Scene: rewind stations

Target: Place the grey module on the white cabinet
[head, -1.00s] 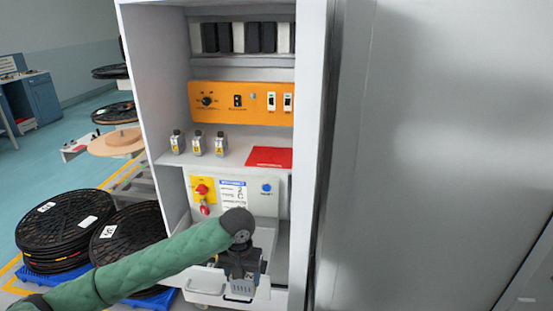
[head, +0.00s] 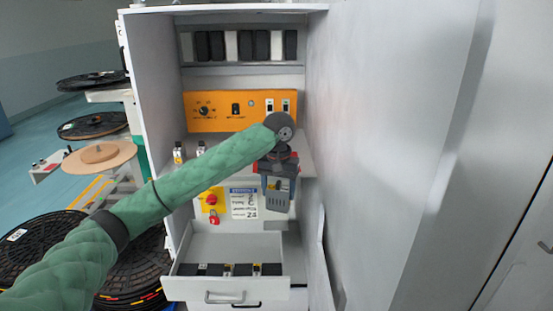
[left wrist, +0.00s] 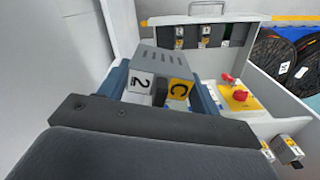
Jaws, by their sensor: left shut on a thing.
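My left gripper (head: 277,176) is shut on a grey module (head: 280,195) and holds it in the air before the white cabinet (head: 153,75), just below shelf height. In the left wrist view the grey module (left wrist: 165,64) sits between the blue fingers of the gripper (left wrist: 165,88). Its near side shows a white label "2" and a yellow label "C". The cabinet's shelf (head: 228,146) is partly hidden behind my arm and gripper. My right gripper is not in view.
Two small modules (head: 179,153) stand at the shelf's left. The cabinet's lower drawer (head: 225,288) is open with several modules in it. A panel with a red knob (head: 213,199) is behind. A large grey surface (head: 400,120) bounds the right. Black reels (head: 40,245) stand left.

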